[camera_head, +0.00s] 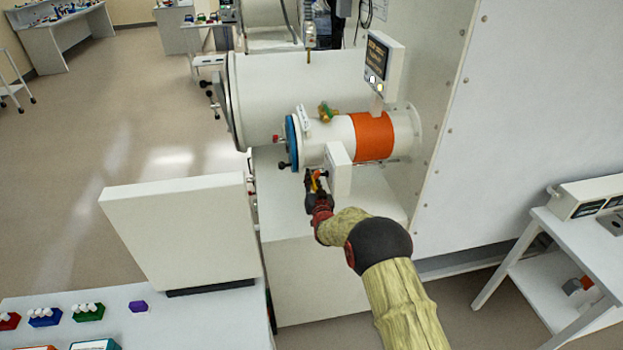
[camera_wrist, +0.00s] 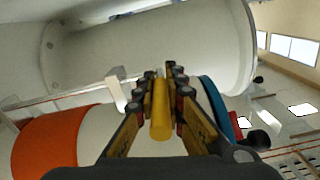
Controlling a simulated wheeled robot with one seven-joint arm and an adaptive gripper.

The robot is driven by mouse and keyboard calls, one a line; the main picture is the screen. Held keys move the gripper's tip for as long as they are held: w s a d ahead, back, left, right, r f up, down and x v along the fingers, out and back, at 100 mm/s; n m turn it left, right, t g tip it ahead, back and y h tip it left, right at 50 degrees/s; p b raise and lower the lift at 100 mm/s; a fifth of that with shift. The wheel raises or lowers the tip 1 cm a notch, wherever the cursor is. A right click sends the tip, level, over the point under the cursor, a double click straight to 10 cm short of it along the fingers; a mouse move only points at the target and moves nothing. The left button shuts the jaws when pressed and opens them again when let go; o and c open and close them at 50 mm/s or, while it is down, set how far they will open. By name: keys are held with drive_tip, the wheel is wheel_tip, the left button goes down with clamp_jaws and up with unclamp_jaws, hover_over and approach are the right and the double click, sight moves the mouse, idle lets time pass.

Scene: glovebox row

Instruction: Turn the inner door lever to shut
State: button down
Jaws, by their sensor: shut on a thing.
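The yellow lever (camera_wrist: 160,112) stands between the two fingers of my gripper (camera_wrist: 168,84) in the wrist view, running lengthwise along them. My gripper (camera_head: 314,184) is shut on it. In the head view the yellow lever (camera_head: 317,176) shows only as a small piece at my fingertips, in front of a white box (camera_head: 339,172) on the near side of the small white chamber (camera_head: 338,131). The lever's pivot is hidden, and I cannot tell its exact angle. The chamber has an orange band (camera_head: 373,136) and a blue ring (camera_head: 292,142) at its left end.
A large white cylinder (camera_head: 275,95) lies behind the small chamber. A lit display (camera_head: 379,58) stands above the chamber. A white panel (camera_head: 181,232) stands on the bench at left, and a side table (camera_head: 558,262) is at right. Open floor lies at far left.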

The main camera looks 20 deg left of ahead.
drive_tip(key=shift+f+b, duration=0.15)
drive_tip(key=shift+b, duration=0.2)
drive_tip(key=shift+f+t+b, duration=0.2)
drive_tip(key=shift+t+b, duration=0.2)
drive_tip(key=shift+b, duration=0.7)
drive_tip(key=b, duration=0.2)
drive_tip(key=t+y+b, duration=0.1)
drive_tip(key=b, duration=0.2)
drive_tip(key=shift+f, duration=0.3)
drive_tip(key=b, duration=0.2)
drive_tip(key=t+y+b, duration=0.1)
drive_tip(key=b, duration=0.1)
drive_tip(key=shift+w+a+f+t+b, duration=0.1)
drive_tip(key=shift+f+t+b, duration=0.1)
drive_tip(key=shift+t+b, duration=0.15)
drive_tip(key=shift+b, duration=0.5)
drive_tip(key=shift+t+b, duration=0.25)
drive_tip(key=shift+b, duration=0.3)
drive_tip(key=shift+r, duration=0.1)
drive_tip(key=c, duration=1.8)
unclamp_jaws()
